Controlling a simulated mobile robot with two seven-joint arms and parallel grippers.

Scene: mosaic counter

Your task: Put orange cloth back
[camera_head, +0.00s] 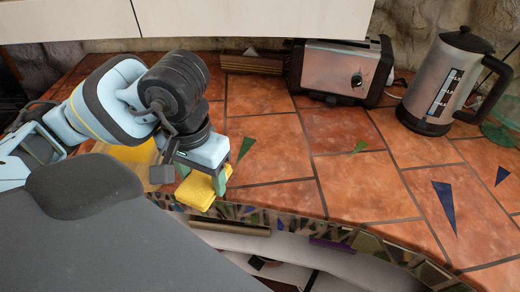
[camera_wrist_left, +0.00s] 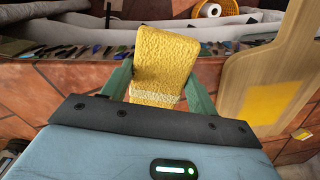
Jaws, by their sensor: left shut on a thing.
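A folded cloth (camera_head: 196,191), yellow rather than orange in these pictures, is at the front edge of the tiled counter. It also shows in the left wrist view (camera_wrist_left: 164,62), with a pale band across its near end. My left gripper (camera_head: 205,178) comes down over the cloth and is shut on it, with a green finger on each side in the left wrist view (camera_wrist_left: 158,88). I cannot tell whether the cloth touches the counter. My right gripper is not in view.
A wooden board (camera_wrist_left: 257,77) with a yellow patch lies beside the cloth. A toaster (camera_head: 338,72) and a kettle (camera_head: 445,82) stand at the back. The tiled counter (camera_head: 330,190) is mostly clear right of my gripper. Its mosaic edge (camera_head: 300,223) curves along the front.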

